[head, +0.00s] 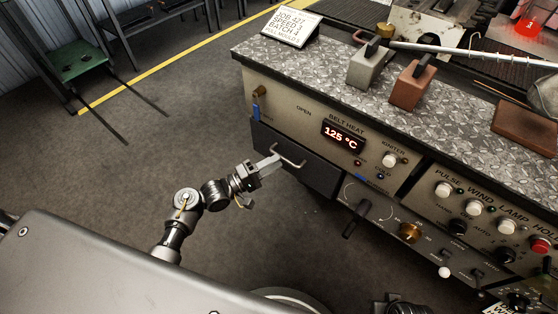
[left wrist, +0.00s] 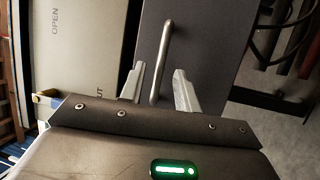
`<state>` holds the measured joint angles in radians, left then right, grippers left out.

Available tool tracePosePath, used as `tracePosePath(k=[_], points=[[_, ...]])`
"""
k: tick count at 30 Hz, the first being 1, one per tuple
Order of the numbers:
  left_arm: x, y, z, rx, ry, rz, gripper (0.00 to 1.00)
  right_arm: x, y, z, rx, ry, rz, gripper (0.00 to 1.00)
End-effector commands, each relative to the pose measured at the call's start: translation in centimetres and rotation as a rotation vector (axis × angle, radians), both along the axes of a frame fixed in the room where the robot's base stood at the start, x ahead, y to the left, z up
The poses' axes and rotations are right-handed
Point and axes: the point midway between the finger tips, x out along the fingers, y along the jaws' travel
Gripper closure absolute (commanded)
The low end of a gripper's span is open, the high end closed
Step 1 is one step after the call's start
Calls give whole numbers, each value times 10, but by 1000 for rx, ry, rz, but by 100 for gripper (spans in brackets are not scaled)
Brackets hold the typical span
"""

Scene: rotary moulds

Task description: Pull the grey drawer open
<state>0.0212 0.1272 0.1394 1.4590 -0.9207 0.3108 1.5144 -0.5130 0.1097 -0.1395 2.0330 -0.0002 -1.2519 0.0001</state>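The grey drawer (head: 318,176) is the dark front low on the left of the machine, below the beige panel marked OPEN. Its front looks about level with the panel around it. A metal bar handle (head: 290,158) stands out from it; the handle (left wrist: 167,45) also shows in the left wrist view. My left gripper (head: 272,164) is at the handle. In the left wrist view its two fingers (left wrist: 158,84) are apart, with the handle's near end between them and a gap on each side. My right gripper is not in view.
A crank handle (head: 350,222) and brass knob (head: 409,233) are on the lower panel at right. Moulds (head: 369,66) stand on the metal top. The floor (head: 150,150) before the drawer is clear.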

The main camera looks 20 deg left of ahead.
Motion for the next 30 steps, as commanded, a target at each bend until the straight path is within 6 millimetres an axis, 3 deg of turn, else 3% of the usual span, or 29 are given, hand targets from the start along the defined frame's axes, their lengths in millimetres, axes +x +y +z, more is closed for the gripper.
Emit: tracePosePath(k=[6,16,23,30], points=[[14,-14,3,0,0,0,68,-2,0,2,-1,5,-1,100],[16,-16,4,1,0,0,68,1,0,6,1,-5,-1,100],[16,-16,3,1,1,1,98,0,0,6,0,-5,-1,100],[16,-16,3,1,1,1,100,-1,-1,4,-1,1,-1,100]])
